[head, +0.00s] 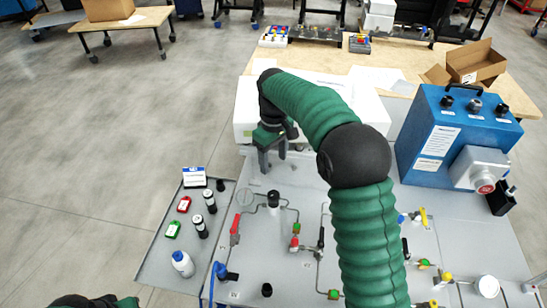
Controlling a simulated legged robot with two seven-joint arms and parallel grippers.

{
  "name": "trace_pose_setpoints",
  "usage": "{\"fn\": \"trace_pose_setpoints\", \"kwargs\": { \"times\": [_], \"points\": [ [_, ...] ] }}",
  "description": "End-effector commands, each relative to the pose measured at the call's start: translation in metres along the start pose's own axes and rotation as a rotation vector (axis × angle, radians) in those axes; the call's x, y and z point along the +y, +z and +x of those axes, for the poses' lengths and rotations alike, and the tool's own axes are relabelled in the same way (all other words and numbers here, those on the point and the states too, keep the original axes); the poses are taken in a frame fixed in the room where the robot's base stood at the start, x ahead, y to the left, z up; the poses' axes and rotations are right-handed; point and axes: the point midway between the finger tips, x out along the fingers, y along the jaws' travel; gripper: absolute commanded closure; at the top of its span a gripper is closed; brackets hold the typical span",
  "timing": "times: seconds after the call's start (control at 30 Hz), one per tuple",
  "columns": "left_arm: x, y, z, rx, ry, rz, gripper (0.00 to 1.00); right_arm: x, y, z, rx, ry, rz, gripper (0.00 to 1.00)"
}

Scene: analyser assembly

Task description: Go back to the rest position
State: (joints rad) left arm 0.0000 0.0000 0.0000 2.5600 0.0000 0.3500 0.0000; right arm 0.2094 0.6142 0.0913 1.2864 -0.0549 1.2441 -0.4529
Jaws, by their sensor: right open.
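My right arm, in green sleeves with black joints, reaches up from the bottom right of the head view and bends to the left. My right gripper (273,162) hangs at its end, fingers pointing down, in front of the white box-like unit (245,105). It is open and I see nothing between its fingers. It is over the far left part of the grey panel (318,178); I cannot tell its height. Only a small green and black piece of my left arm shows at the bottom left edge. My left gripper is out of view.
A grey side tray (154,262) carries bottles, vials and red and green pieces. The panel holds tubing, valves and a red-handled valve (235,229). A blue box (455,135) stands at right. A wooden table (335,58) is behind. Open floor lies at left.

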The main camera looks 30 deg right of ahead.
Motion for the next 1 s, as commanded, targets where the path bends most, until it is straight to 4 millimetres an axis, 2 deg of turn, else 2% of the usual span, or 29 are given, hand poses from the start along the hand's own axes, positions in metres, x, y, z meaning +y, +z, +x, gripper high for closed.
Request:
{"fn": "trace_pose_setpoints", "kwargs": {
  "times": [0.5, 0.63, 0.77, 0.9, 1.0],
  "points": [
    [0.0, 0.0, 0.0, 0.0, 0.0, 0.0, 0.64, -0.001, 0.001, -0.004, 0.0, 0.0, 0.001, 0.41],
    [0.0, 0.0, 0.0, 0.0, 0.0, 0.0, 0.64, -0.016, 0.01, 0.003, 0.016, 0.011, 0.024, 0.41],
    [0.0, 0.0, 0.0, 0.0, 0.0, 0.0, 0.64, -0.054, 0.042, 0.023, 0.07, 0.035, 0.096, 0.41],
    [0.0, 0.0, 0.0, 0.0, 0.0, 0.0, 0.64, -0.099, 0.099, 0.053, 0.146, 0.047, 0.203, 0.41],
    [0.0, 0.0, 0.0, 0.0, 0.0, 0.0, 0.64, -0.123, 0.139, 0.071, 0.191, 0.046, 0.271, 0.41]
  ]
}}
